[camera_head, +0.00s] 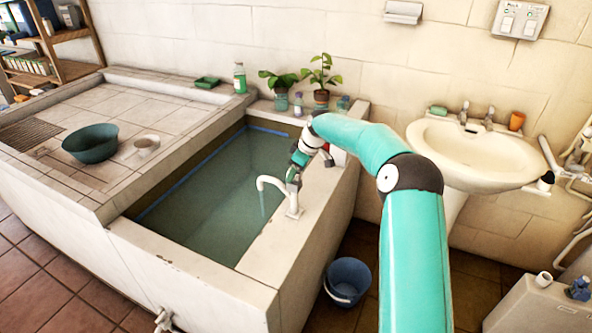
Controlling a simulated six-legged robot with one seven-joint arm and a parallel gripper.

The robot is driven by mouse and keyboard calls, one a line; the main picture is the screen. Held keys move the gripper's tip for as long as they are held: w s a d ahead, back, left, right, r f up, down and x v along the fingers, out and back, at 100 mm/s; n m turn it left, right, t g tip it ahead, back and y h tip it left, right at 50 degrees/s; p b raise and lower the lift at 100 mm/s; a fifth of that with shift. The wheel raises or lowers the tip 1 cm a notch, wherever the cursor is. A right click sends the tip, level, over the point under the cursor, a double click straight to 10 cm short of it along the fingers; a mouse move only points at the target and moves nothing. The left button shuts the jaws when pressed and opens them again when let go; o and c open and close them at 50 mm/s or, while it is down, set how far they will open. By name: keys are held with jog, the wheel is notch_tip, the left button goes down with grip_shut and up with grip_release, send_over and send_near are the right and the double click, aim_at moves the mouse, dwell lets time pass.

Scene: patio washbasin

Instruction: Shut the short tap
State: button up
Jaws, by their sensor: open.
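A white curved tap (277,189) stands on the right rim of the water tank, with its spout turned left over the water. A thin stream of water (262,208) runs from it. My gripper (292,179) is open, at the upper part of the tap's upright. I cannot tell whether it touches the tap, and its fingers partly hide the tap's top and any handle. Two small taps (463,113) (489,117) stand on the back of the white washbasin. Another tap (163,320) sits low on the tank's front wall. Which tap is the short one is unclear.
The tank (215,180) is full of greenish water. Potted plants (321,97) and bottles (239,78) stand along its back rim. A blue bucket (347,280) is on the floor right of the tank. The washbasin (480,150) is behind my arm, to the right.

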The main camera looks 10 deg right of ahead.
jog(key=shift+c, duration=0.4)
jog(key=c, duration=0.9)
jog(key=shift+r+m, duration=0.1)
jog(key=shift+m, duration=0.2)
jog(key=m, duration=0.2)
jog(key=m+t+h, duration=0.1)
jog(key=m, duration=0.1)
jog(key=shift+s+a+h, duration=0.1)
jog(key=shift+s+h, duration=0.05)
jog(key=shift+h, duration=0.15)
jog(key=m, duration=0.2)
jog(key=m+h, duration=0.1)
jog(key=m, duration=0.1)
jog(key=shift+a+m+t+h, duration=0.15)
jog(key=shift+m+t+h, duration=0.15)
jog(key=m+h, duration=0.1)
jog(key=m, duration=0.3)
jog(key=shift+a+h, duration=0.15)
jog(key=shift+h, duration=0.25)
jog(key=m+h, duration=0.1)
jog(key=m, duration=0.3)
jog(key=shift+m+g, duration=0.3)
jog(key=shift+g, duration=0.1)
